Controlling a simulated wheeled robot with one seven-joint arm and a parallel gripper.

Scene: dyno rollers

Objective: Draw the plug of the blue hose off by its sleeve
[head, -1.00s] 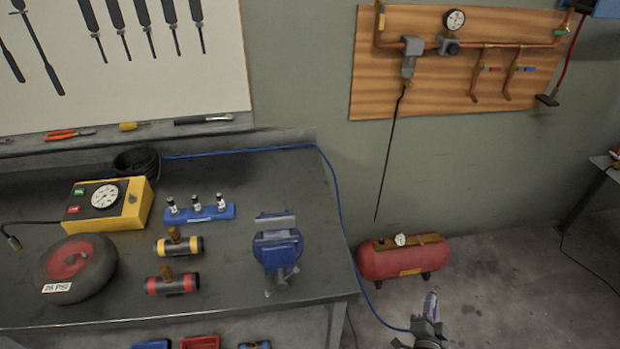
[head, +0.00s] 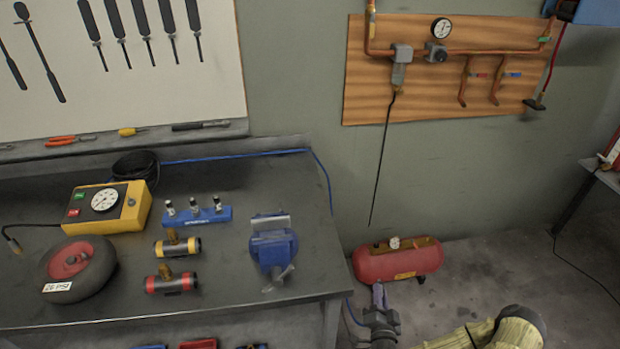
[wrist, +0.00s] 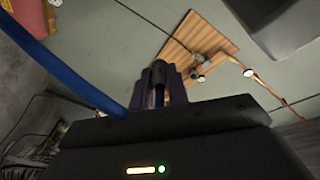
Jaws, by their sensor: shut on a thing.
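The blue hose (head: 323,172) runs along the back of the bench and hangs down past its right edge towards my gripper (head: 378,297). My gripper is low in front of the red tank, right of the bench. In the wrist view the blue hose (wrist: 68,66) crosses the left side as a broad band close by. There my gripper (wrist: 160,84) is shut on a small dark cylindrical piece, the plug (wrist: 158,72) as far as I can tell. Its sleeve cannot be made out separately. My wrist body hides where hose and plug meet.
The red tank (head: 398,262) is on the floor behind my gripper. The bench (head: 225,265) with a blue vise (head: 273,247) is to the left. A wooden panel (head: 425,95) with copper pipes and a hanging black line is on the wall. Floor right of the tank is mostly clear.

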